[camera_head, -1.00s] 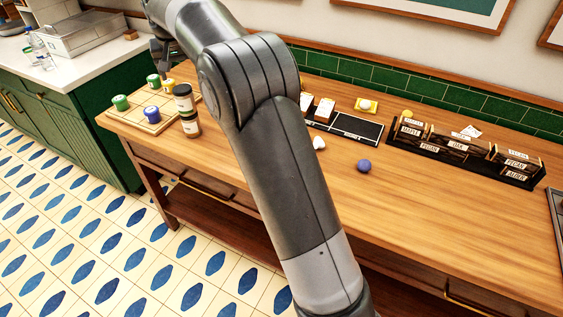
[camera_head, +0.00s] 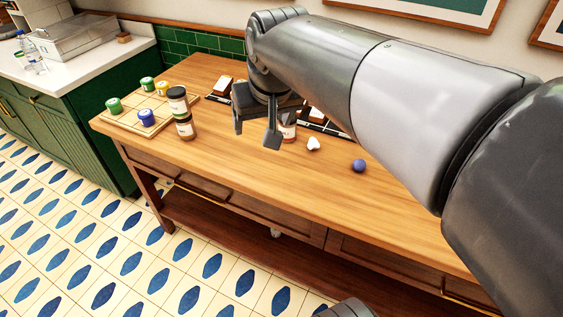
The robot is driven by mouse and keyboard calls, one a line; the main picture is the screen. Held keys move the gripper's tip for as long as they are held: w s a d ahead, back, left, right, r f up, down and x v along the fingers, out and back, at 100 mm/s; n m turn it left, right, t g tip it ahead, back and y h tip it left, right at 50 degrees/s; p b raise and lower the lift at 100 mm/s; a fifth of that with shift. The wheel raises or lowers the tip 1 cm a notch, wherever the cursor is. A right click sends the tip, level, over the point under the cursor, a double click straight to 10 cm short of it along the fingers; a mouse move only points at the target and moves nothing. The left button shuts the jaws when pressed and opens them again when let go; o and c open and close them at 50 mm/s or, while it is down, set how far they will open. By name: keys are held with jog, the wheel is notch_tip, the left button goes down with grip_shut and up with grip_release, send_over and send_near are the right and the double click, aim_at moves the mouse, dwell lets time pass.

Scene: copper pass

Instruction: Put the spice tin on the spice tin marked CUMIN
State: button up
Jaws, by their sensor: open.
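A similar brown tin with a pale label (camera_head: 289,128) stands partly hidden just right of and behind my gripper (camera_head: 254,134). The labels are too small to read, so I cannot tell which one is marked CUMIN. My gripper points down over the table, open, with nothing visible between its fingers. It is right of the stack and apart from it.
A wooden board (camera_head: 122,122) with green-, yellow- and blue-lidded pots lies left of the stack. A white heart-shaped piece (camera_head: 313,144) and a purple ball (camera_head: 359,166) lie right of my gripper. A black tray is partly hidden behind it. The table's front strip is clear.

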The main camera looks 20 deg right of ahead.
jog(key=s+d+f, duration=0.2)
jog(key=s+f, duration=0.5)
jog(key=s, duration=0.4)
jog(key=shift+s, duration=0.3)
dwell(0.5)
